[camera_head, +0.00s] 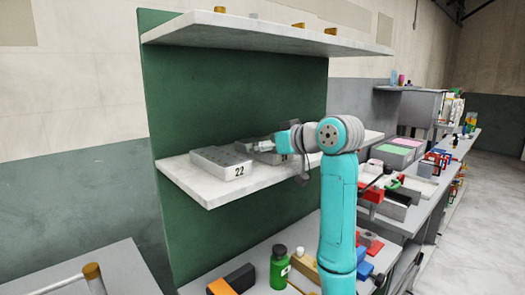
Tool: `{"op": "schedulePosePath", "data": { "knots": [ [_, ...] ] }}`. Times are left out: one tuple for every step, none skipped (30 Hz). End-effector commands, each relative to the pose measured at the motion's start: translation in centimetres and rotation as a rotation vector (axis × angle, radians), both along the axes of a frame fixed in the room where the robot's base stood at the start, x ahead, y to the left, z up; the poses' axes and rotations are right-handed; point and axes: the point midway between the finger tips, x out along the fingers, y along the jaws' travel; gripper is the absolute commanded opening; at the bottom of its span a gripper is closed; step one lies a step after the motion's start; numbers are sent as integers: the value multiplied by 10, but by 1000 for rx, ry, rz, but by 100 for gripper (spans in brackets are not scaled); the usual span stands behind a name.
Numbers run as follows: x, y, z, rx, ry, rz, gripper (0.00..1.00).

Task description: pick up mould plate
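A grey mould plate (221,162) marked "22", with small round holes in its top, lies flat on the middle shelf (200,188), toward the left. A second grey plate-like block (268,157) lies behind and to the right of it, partly hidden by my arm. My gripper (262,146) reaches in from the right, low over this second block and right of plate 22. The fingers are small and merge with the grey block. I cannot tell whether they are open or shut, or whether they touch it.
An upper shelf (260,32) overhangs the middle one, with a green back panel (235,95) behind. Below, a bench holds a green bottle (279,266), a white-capped bottle (299,254) and an orange-black block (231,280). Cluttered benches continue on the right. The middle shelf's front left is clear.

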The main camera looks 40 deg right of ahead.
Motion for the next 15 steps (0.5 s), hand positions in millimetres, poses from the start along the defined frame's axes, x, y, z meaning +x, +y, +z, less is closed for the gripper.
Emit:
{"op": "schedulePosePath", "data": {
  "knots": [
    [0,0,0,0,0,0,90],
    [0,0,0,0,0,0,82],
    [0,0,0,0,0,0,72],
    [0,0,0,0,0,0,65],
    [0,0,0,0,0,0,57],
    [0,0,0,0,0,0,48],
    [0,0,0,0,0,0,40],
    [0,0,0,0,0,0,32],
    [0,0,0,0,0,0,22],
    [0,0,0,0,0,0,15],
    [0,0,0,0,0,0,10],
    [-1,0,1,-1,-2,0,10],
    [-1,0,1,-1,-2,0,10],
    [-1,0,1,-1,-2,0,10],
    [-1,0,1,-1,-2,0,10]
  ]
}}
